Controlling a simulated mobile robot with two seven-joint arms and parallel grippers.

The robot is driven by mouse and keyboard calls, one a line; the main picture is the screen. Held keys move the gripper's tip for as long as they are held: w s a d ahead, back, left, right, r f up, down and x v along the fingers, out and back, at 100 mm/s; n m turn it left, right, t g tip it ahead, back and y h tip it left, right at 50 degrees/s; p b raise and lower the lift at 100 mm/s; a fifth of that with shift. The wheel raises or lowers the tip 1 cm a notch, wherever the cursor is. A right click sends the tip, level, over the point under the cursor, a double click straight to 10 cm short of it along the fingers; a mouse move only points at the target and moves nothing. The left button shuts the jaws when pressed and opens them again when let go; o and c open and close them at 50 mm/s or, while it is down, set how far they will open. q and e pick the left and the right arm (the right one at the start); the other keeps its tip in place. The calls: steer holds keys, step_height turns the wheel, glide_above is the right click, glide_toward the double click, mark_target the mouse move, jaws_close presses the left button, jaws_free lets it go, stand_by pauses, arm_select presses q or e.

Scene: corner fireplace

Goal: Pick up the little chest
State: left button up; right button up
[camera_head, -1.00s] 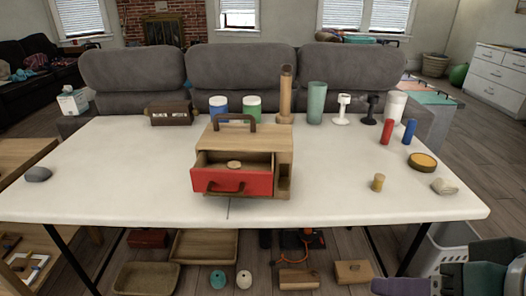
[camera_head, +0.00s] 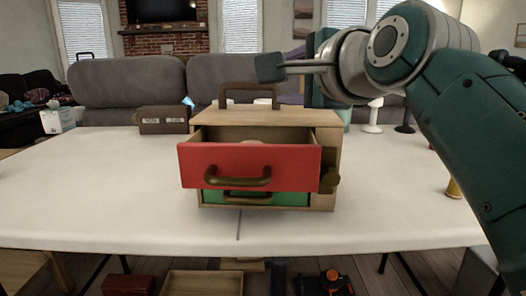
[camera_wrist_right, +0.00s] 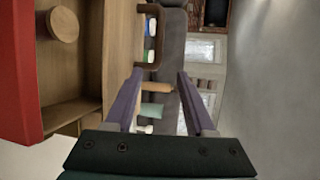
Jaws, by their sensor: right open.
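The little chest (camera_head: 322,180) is a light wooden box on the white table, with a dark brown carrying handle (camera_head: 250,88) on top. Its red upper drawer (camera_head: 215,165) is pulled out; a green lower drawer (camera_head: 290,198) shows beneath it. My right gripper (camera_head: 270,68) is open and empty, just above the handle in the head view. The right wrist view shows the two purple fingers (camera_wrist_right: 160,100) apart, with the handle (camera_wrist_right: 150,35) ahead of them and the open red drawer (camera_wrist_right: 18,80) at left. A round wooden piece (camera_wrist_right: 63,24) lies in that drawer. My left gripper is not seen.
A dark brown box (camera_head: 163,120) stands behind the chest at left. A white cup-like stand (camera_head: 373,115) and a black one (camera_head: 405,120) are at back right, partly near my arm. The table's left half (camera_head: 90,190) is clear.

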mark_target(268, 87)
steer(key=shift+w+a+f, duration=0.15)
steer(key=shift+w, duration=0.15)
steer(key=shift+f+b+x, duration=0.25)
steer(key=shift+b+x, duration=0.4)
steer(key=shift+x, duration=0.35)
steer(key=shift+b+x, duration=0.55)
steer(key=shift+x, duration=0.55)
steer(key=b+x, duration=0.2)
steer(key=x, duration=0.1)
steer(key=shift+w+a+f+b, duration=0.1)
steer(key=shift+b, duration=0.2)
steer(key=shift+w+a+f+b, duration=0.1)
steer(key=shift+w+a+b, duration=0.1)
steer(key=shift+w+b, duration=0.4)
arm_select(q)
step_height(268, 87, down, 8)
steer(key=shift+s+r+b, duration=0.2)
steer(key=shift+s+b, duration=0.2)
arm_select(e)
steer(key=shift+w, duration=0.15)
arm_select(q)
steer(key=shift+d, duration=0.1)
arm_select(e)
steer(key=shift+c, duration=0.2)
jaws_close()
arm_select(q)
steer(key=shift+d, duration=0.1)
